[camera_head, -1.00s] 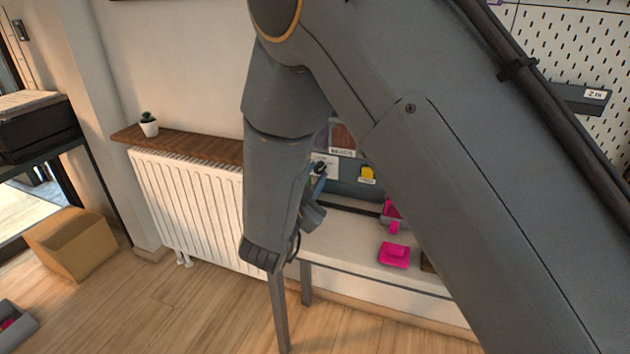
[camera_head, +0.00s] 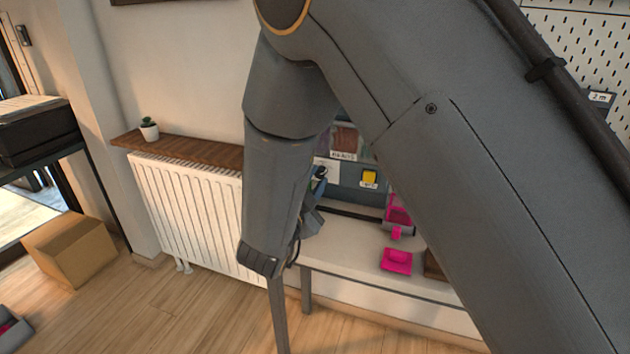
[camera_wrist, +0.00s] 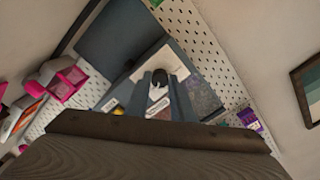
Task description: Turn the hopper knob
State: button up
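A small dark round knob (camera_wrist: 160,78) with a pale mark on it shows in the wrist view, on or against a blue-grey panel with white labels. I take it to be the hopper knob; the hopper's outline is not clear. My gripper (camera_wrist: 159,98) has its two grey fingers apart, one on each side of the knob's line. Whether they touch it I cannot tell. In the head view my gripper (camera_head: 317,190) is small, partly behind my forearm, near the blue-grey unit (camera_head: 347,192) on the bench. The contact there is hidden.
A yellow piece (camera_head: 369,178) sits on the unit's front. A pink holder (camera_head: 398,211) and a pink tray (camera_head: 396,261) stand on the white bench (camera_head: 350,250). A white radiator (camera_head: 185,205) is at left. Brown wood-grained material (camera_wrist: 150,150) fills the wrist view's bottom.

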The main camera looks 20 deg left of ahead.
jog(key=o, duration=0.4)
jog(key=s, duration=0.5)
jog(key=s+b, duration=0.1)
jog(key=s, duration=0.1)
jog(key=shift+s+a, duration=0.25)
jog(key=shift+s, duration=0.15)
